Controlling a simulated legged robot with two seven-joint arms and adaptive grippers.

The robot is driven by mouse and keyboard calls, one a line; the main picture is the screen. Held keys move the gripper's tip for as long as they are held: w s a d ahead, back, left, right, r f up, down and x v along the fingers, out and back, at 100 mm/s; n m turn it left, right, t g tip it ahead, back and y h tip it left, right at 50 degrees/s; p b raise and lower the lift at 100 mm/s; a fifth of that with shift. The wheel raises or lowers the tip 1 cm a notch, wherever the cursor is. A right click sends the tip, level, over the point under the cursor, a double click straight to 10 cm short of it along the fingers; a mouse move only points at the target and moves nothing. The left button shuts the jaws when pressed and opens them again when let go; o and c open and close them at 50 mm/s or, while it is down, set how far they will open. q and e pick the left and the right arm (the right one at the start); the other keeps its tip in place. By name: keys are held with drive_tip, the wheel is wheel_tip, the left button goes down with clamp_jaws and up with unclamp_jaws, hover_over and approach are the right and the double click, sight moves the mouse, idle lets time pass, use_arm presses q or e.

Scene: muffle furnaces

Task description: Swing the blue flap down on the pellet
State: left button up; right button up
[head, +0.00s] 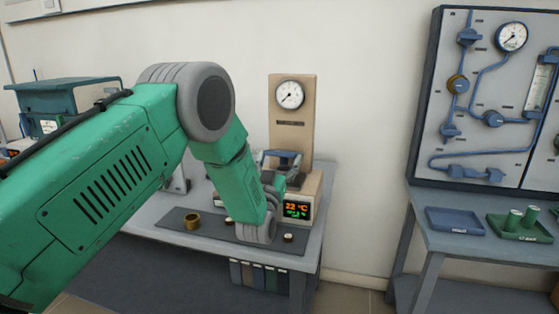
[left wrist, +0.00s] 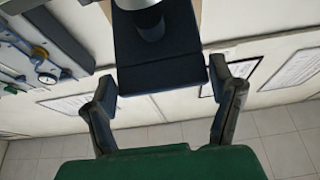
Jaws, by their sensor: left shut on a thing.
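The blue flap (head: 283,155) shows at the beige press-like unit with a dial in the head view, partly behind my left arm. My left gripper (head: 275,182) is at this unit, mostly hidden by its own wrist. A grey cylindrical part (left wrist: 138,8) shows at the top edge there. I cannot make out the pellet in either view. My right gripper is not in view.
A dark mat (head: 170,226) on the grey table holds a brass cup (head: 192,220) and a small dark round piece (head: 288,238). A lit display (head: 297,210) faces front. At right, a second table carries a blue tray (head: 455,220) and a green tray (head: 520,230) with cylinders.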

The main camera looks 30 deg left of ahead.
use_arm(q)
drive_tip(key=shift+f, duration=0.15)
drive_tip(key=o, duration=1.6)
drive_tip(key=shift+w, duration=0.1)
drive_tip(key=shift+o, duration=0.5)
drive_tip(key=shift+w+f, duration=0.15)
drive_tip(key=shift+w, duration=0.1)
drive_tip(key=shift+s, duration=0.25)
drive_tip(key=v, duration=1.1)
drive_tip(key=shift+s+f, duration=0.2)
drive_tip(key=shift+s, duration=0.05)
drive_tip(key=shift+d, duration=0.1)
